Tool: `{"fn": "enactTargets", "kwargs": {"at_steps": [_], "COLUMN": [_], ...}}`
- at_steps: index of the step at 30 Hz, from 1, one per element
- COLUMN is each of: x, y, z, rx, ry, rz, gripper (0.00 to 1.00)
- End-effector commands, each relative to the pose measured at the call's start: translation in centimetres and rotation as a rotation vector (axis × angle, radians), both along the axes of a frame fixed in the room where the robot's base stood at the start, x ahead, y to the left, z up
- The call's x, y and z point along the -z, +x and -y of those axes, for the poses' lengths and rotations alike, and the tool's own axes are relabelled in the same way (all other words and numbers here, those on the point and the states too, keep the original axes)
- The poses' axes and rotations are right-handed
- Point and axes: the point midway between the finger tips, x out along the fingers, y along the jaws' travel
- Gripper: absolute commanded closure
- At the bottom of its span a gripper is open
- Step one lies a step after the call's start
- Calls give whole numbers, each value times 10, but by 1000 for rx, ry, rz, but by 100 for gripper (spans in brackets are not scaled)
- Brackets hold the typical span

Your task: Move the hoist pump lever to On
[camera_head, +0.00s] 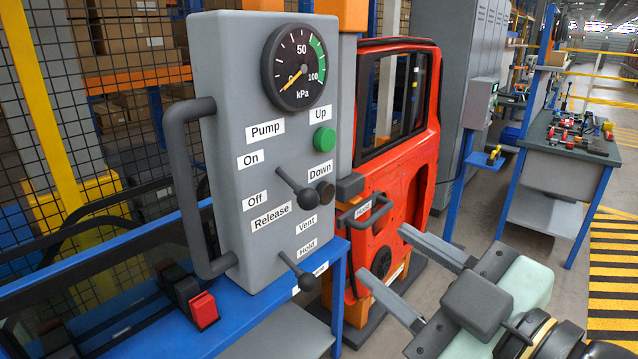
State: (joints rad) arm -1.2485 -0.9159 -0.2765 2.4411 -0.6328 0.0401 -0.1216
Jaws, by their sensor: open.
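The grey hoist control box (235,100) stands left of centre in the head view. Its Pump lever (296,186), a dark rod with a round knob, sticks out below the "Pump" label. Its knob hangs down, about level with the "Off" label (255,199) and below the "On" label (250,159). My gripper (382,254) is at lower right, its two grey fingers apart with nothing between them. It is to the right of the box and clear of the lever.
A second lever (295,271) sits below, by Vent and Hold labels. A green Up button (324,139), gauge (293,67) near zero and thick side handle (190,185) are on the box. A red door (400,180) stands behind, and a red switch (203,310) sits on the blue rail.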

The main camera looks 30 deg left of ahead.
Motion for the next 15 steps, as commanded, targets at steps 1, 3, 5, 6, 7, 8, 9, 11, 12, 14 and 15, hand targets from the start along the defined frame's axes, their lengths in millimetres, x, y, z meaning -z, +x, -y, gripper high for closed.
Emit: {"fn": "enactTargets", "kwargs": {"at_steps": [1, 3, 5, 6, 7, 8, 9, 11, 12, 14, 15], "x": [-2, -2, -2, -2, -2, -1, -1, -1, -1, -1, -1], "y": [-2, 0, 3, 6, 9, 11, 15, 21, 25, 31, 34], "z": [-1, -5, -10, -15, -19, -24, -30, -40, -47, -57, -64], "rx": [-10, -11, -10, -9, -8, -8, -7, -7, -6, -6, -6], "ry": [13, 16, 14, 12, 11, 10, 9, 9, 8, 10, 9], "rz": [-2, -3, -3, -3, -3, -4, -4, -4, -5, -5, -4], "gripper": [58, 58, 58, 58, 58, 58, 58, 58, 58, 58, 58]}}
